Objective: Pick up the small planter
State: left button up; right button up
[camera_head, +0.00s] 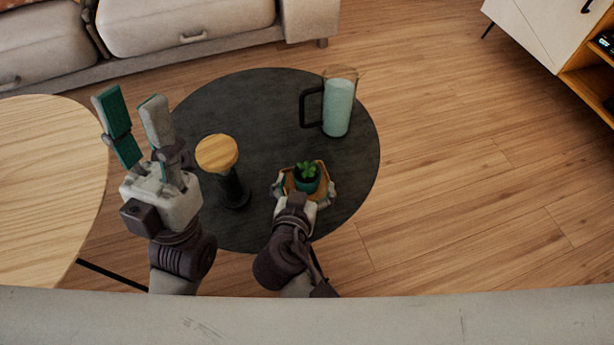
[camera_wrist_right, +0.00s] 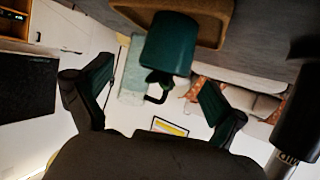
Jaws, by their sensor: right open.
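The small planter (camera_head: 307,184), a teal pot with a green succulent, sits on a wooden tray (camera_head: 321,167) on the dark round table. It also shows upside down in the right wrist view (camera_wrist_right: 168,45). My right gripper (camera_head: 305,192) is open at the planter, with a finger on either side. In the right wrist view, the gripper (camera_wrist_right: 152,82) shows clear gaps between its fingers and the pot. My left gripper (camera_head: 130,102) is open and empty, raised at the left with its fingers pointing up.
A glass pitcher (camera_head: 338,108) with a black handle stands behind the planter. A dark canister with a wooden lid (camera_head: 217,152) stands left of it. A light wooden table (camera_head: 45,180) is at the left, and a sofa (camera_head: 180,25) lies behind.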

aim_at(305, 182)
jog(key=x, duration=0.1)
jog(key=b+x, duration=0.1)
jog(key=x, duration=0.2)
jog(key=shift+w+a+f, duration=0.2)
jog(key=shift+a+f, duration=0.05)
jog(key=shift+f, duration=0.1)
jog(key=shift+c, duration=0.2)
jog(key=c, duration=1.4)
jog(key=shift+r, duration=0.1)
